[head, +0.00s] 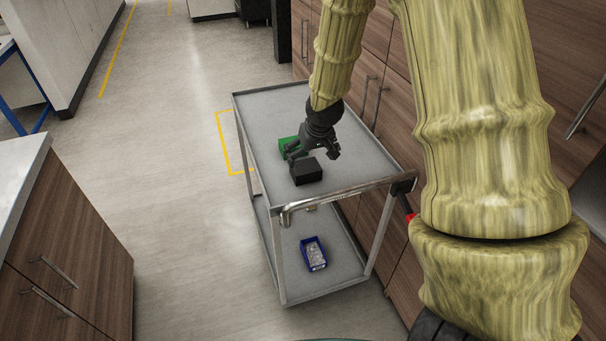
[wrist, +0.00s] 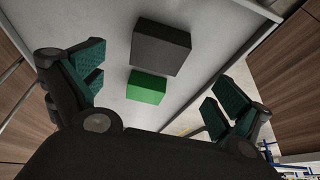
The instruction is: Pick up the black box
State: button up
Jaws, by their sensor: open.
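The black box (head: 307,172) sits on the grey top shelf of a metal cart, near the cart's handle end. In the wrist view the black box (wrist: 161,46) lies between and beyond my open fingers, with a green box (wrist: 147,87) beside it. My gripper (head: 314,152) is open and empty, just above the top shelf and close to the black box. In the wrist view my gripper (wrist: 155,95) has its teal-padded fingers spread wide, apart from both boxes. The green box is partly hidden behind my gripper in the head view (head: 287,145).
The cart top (head: 265,108) has a raised rim and free room at the far end. A blue bin (head: 313,254) with contents stands on the lower shelf. Wooden cabinets (head: 381,45) border the cart on the right. A counter (head: 70,240) stands at left, with open floor between.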

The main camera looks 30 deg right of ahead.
aim_at(306, 167)
jog(key=shift+p+x, duration=0.6)
jog(key=shift+x, duration=2)
jog(key=shift+p+x, duration=0.95)
jog(key=shift+x, duration=0.7)
jog(key=shift+w+d+f, duration=0.15)
jog(key=shift+w+f, duration=0.15)
jog(key=shift+f, duration=0.15)
jog(key=shift+w+d+f, duration=0.15)
jog(key=shift+w+f, duration=0.15)
jog(key=shift+f, duration=0.15)
jog(key=c, duration=1.1)
